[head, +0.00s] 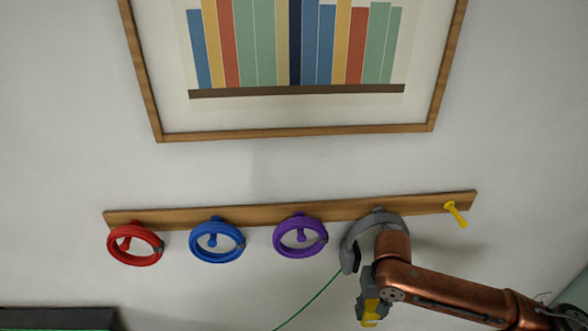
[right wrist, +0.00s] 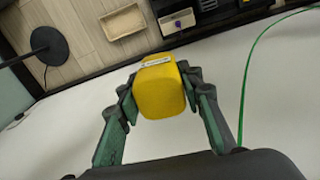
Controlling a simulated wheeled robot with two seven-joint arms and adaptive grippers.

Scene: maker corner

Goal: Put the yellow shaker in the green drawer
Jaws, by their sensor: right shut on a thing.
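The yellow shaker (right wrist: 160,90) is between the two fingers of my right gripper (head: 370,303), which is shut on it. In the head view a small yellow part of the shaker (head: 370,319) shows below the gripper, near the bottom edge. In the right wrist view the shaker is a rounded block with a pale label strip, held clear of the surfaces behind it. I cannot make out the green drawer for certain; a dark box (head: 55,317) with a green line along its lower edge shows at the bottom left of the head view. My left gripper is out of view.
A wooden rail (head: 260,212) on the wall carries red (head: 112,250), blue (head: 240,243), purple (head: 276,240) and grey rings, plus a yellow peg (head: 456,213). My right arm overlaps the grey ring in view. The wrist view shows a basket (right wrist: 123,22), dark lamp (right wrist: 48,45) and green cable (right wrist: 247,75).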

